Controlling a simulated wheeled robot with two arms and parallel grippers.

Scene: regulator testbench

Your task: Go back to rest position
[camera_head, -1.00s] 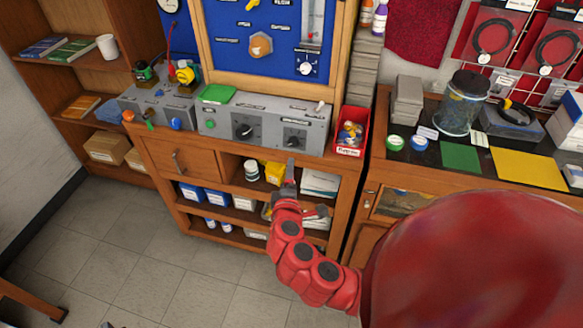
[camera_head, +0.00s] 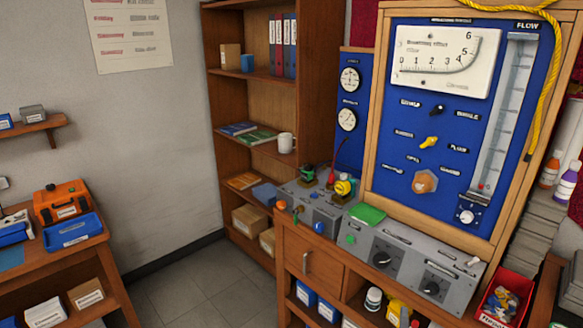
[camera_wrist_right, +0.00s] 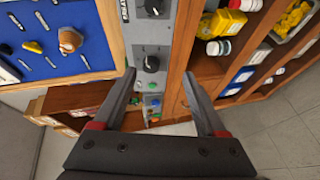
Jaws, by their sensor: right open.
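My right gripper (camera_wrist_right: 160,112) shows in the right wrist view with its two dark fingers spread apart and nothing between them. Beyond the fingertips is the grey control panel (camera_wrist_right: 151,30) with black knobs, above the wooden bench shelves. In the head view neither gripper is in the picture. The same grey panel (camera_head: 408,262) stands there on the bench, below the blue regulator board (camera_head: 385,150) with its gauge, flow tube and orange hexagonal knob. A green block (camera_head: 367,213) lies on the panel's top edge.
A wooden shelf (camera_head: 255,165) with binders, books and a white mug (camera_head: 286,142) stands left of the bench. A red bin (camera_head: 503,298) is at the bench's right end. Another table with a blue tray (camera_head: 73,232) is at far left. Grey floor (camera_head: 180,295) lies free between them.

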